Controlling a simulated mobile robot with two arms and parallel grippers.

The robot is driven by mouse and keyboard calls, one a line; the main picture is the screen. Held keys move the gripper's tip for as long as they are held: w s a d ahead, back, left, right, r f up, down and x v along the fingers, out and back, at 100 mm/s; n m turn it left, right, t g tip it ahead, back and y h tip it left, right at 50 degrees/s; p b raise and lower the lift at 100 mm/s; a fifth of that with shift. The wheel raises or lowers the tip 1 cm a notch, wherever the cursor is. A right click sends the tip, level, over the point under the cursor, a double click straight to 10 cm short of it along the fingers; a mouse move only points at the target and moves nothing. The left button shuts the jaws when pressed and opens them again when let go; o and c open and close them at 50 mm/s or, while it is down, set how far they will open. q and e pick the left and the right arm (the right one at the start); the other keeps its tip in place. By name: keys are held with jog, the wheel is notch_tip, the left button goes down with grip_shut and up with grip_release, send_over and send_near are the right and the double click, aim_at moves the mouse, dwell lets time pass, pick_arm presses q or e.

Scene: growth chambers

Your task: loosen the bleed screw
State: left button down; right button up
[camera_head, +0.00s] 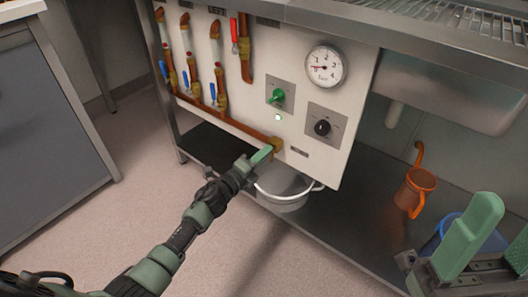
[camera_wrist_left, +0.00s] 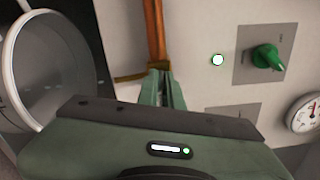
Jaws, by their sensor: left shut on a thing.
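A copper pipe runs down along the white panel to a brass fitting (camera_head: 276,145) at the panel's lower edge. My left gripper (camera_head: 263,154) reaches it from the lower left, with its fingertips at the fitting. In the left wrist view the closed green fingers (camera_wrist_left: 164,88) meet the end of the pipe (camera_wrist_left: 154,30). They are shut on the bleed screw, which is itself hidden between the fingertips. My right gripper (camera_head: 496,250) is at the lower right of the head view, its two green fingers apart and empty.
A white pot (camera_head: 284,188) stands below the fitting. The panel carries a pressure gauge (camera_head: 324,67), a green knob (camera_head: 277,97), a black knob (camera_head: 322,127) and blue-handled valves (camera_head: 213,92). An orange can (camera_head: 414,190) and a blue basin (camera_head: 455,236) are at right.

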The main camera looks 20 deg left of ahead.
pick_arm(q)
jog(key=shift+a, duration=0.15)
dwell(0.3)
jog(key=c, duration=1.6)
grip_release()
jog(key=p+v, duration=0.2)
jog(key=v, duration=0.5)
jog(key=shift+s+a, duration=0.1)
jog(key=shift+s, duration=0.3)
